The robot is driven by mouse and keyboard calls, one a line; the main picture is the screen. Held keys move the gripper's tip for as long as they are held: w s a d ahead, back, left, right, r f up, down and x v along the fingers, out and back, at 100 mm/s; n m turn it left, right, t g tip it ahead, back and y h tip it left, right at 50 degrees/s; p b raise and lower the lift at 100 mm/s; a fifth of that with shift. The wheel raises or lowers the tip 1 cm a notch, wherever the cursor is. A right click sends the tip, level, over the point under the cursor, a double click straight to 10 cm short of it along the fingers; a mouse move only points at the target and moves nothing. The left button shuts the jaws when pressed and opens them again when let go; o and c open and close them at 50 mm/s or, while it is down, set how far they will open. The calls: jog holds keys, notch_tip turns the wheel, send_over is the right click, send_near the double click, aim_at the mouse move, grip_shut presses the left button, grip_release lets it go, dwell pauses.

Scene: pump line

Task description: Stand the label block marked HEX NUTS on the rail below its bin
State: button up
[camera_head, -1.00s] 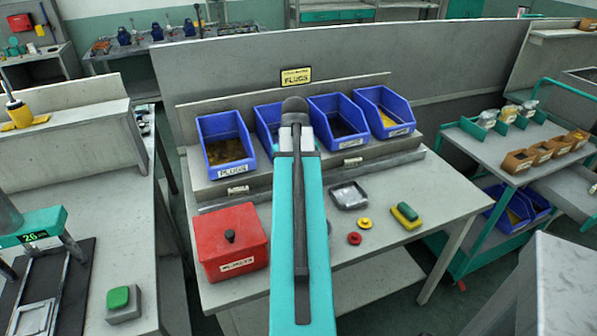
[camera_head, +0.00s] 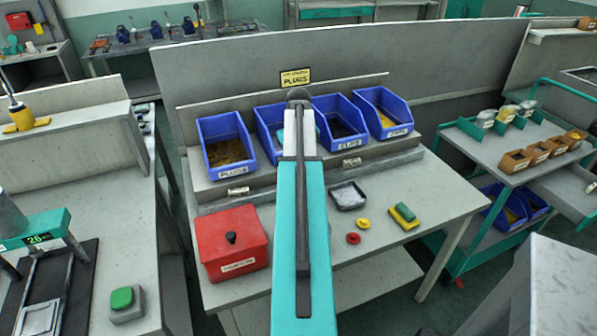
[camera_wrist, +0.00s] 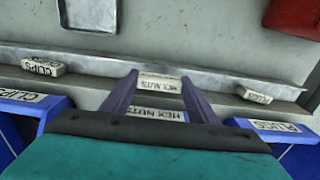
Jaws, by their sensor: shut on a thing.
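In the wrist view, my gripper (camera_wrist: 160,88) is shut on the pale label block marked HEX NUTS (camera_wrist: 160,83), with a finger at each end. The block overlaps the metal rail (camera_wrist: 225,80) in the picture; I cannot tell whether it touches it. The blue bin labelled HEX NUTS (camera_wrist: 158,115) lies directly beyond the block, largely hidden by my gripper. In the head view, my arm covers the held block and part of this bin (camera_head: 268,128); the rail (camera_head: 207,207) runs along the table below the bins.
Label blocks marked CLIPS (camera_wrist: 43,67) and PLUGS (camera_wrist: 255,95) stand along the rail on either side. A red box (camera_head: 231,242), a grey tray (camera_head: 348,196), red and yellow round parts (camera_head: 354,238) and a green-yellow block (camera_head: 404,216) occupy the table in front.

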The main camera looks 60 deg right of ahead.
jog(key=shift+w+d, duration=0.15)
jog(key=shift+d, duration=0.15)
jog(key=shift+w+d+f, duration=0.1)
jog(key=shift+w+d, duration=0.1)
jog(key=shift+d, duration=0.15)
jog(key=shift+s+a+f+p, duration=0.1)
jog(key=shift+f+p, duration=0.6)
jog(key=shift+f, duration=1.05)
jog(key=shift+f, duration=0.15)
jog(key=o, duration=1.1)
jog(key=shift+r+b, duration=1.05)
jog(key=shift+r, duration=5.15)
